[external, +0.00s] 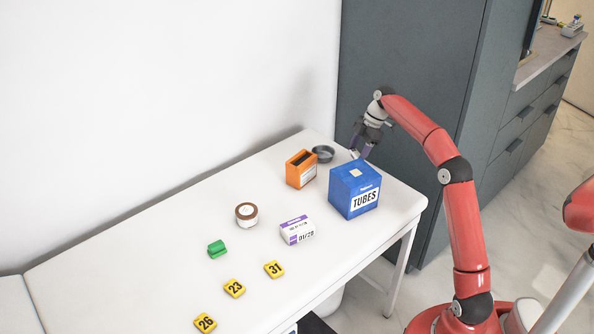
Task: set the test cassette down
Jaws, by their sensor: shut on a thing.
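My gripper (360,153) points down just behind the blue TUBES box, over the far right end of the white table. It is shut on the test cassette (355,154), which shows only as a small pale piece at the fingertips. The fingers hide much of it, and its height over the table is hard to tell.
The blue TUBES box (345,198) has a pale square on top. Close by stand a grey round dish (323,154) and an orange box (295,172).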

